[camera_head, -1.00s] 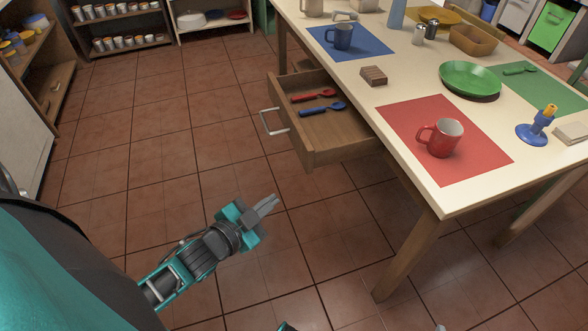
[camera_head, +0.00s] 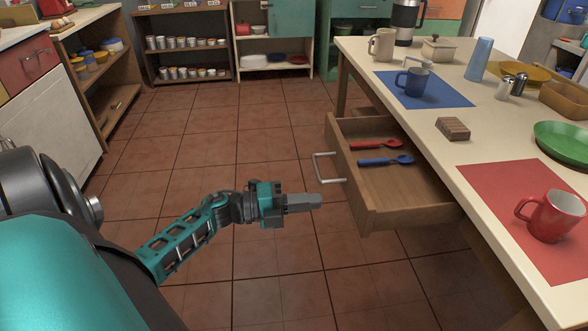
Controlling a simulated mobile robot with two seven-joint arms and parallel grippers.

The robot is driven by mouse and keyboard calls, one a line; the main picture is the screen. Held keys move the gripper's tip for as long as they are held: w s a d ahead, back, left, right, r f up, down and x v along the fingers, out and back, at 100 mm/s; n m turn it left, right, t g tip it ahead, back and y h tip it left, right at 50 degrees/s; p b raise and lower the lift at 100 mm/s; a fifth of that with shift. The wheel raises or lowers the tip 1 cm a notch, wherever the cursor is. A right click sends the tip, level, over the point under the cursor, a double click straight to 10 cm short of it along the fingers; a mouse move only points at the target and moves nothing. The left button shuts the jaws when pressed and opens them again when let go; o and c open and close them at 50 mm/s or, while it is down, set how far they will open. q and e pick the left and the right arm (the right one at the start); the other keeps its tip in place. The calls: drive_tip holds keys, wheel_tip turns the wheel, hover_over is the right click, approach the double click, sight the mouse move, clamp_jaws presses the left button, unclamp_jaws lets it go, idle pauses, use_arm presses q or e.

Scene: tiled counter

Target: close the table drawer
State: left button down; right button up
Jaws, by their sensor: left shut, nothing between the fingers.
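The wooden table drawer (camera_head: 402,203) is pulled open from the left side of the cream-topped table (camera_head: 452,133). A red spoon (camera_head: 375,145) and a blue spoon (camera_head: 385,161) lie inside it. Its metal handle (camera_head: 319,168) is on the drawer's left-facing front. My left gripper (camera_head: 316,201) is shut and empty. In the picture its fingertips show just below the handle and left of the drawer front; whether they touch cannot be told. My right gripper is not in view.
On the tabletop stand a red mug (camera_head: 553,216), a blue mug (camera_head: 413,84), a brown block (camera_head: 453,129) and a green plate (camera_head: 565,142). Shelves (camera_head: 185,45) line the back wall. The tiled floor left of the drawer is clear.

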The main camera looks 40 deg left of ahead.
sight(359, 197)
use_arm(q)
drive_tip(key=x, duration=0.6)
drive_tip(key=shift+w+d+b, duration=0.15)
drive_tip(key=shift+w+b, duration=0.1)
drive_tip(key=shift+b, duration=0.1)
drive_tip(key=shift+w+d, duration=0.45)
drive_tip(key=shift+w, duration=0.1)
drive_tip(key=shift+w+d, duration=0.1)
drive_tip(key=shift+d, duration=0.05)
